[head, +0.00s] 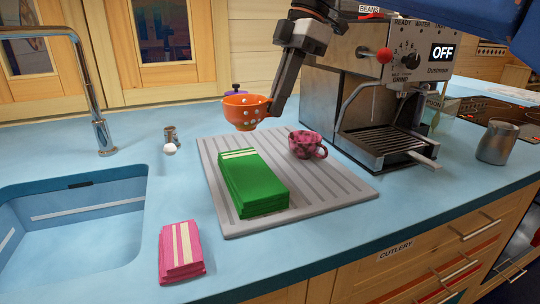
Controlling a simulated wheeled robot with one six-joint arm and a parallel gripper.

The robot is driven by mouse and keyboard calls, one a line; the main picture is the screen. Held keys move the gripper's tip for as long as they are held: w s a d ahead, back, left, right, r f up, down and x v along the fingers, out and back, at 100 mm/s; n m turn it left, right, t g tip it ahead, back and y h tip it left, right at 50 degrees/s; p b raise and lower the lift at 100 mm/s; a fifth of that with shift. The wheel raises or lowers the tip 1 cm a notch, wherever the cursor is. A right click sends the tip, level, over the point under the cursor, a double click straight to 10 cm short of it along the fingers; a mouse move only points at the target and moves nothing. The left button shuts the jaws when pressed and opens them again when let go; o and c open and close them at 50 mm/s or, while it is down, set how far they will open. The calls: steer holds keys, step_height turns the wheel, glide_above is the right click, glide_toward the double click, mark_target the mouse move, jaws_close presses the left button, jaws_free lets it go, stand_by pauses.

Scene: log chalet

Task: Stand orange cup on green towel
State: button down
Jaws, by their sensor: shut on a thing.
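The orange cup (243,111) has pale dots and is held upright in the air above the back of the grey drying board. My gripper (268,106) is shut on the cup's right side. The green towel (250,182) is folded into a thick block with pale stripes at its far end. It lies on the left part of the grey ridged board (330,195), in front of and below the cup. Nothing rests on the towel.
A pink patterned cup (307,145) stands on the board right of the towel. The espresso machine (385,100) is behind it. A pink towel (181,250) lies front left, beside the blue sink (70,225). A tap (92,90) rises behind the sink.

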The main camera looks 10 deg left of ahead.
step_height(320, 180, down, 9)
steer(key=shift+r, duration=0.1)
stand_by(0.4)
steer(key=c, duration=1.9)
jaws_free()
steer(key=v, duration=1.2)
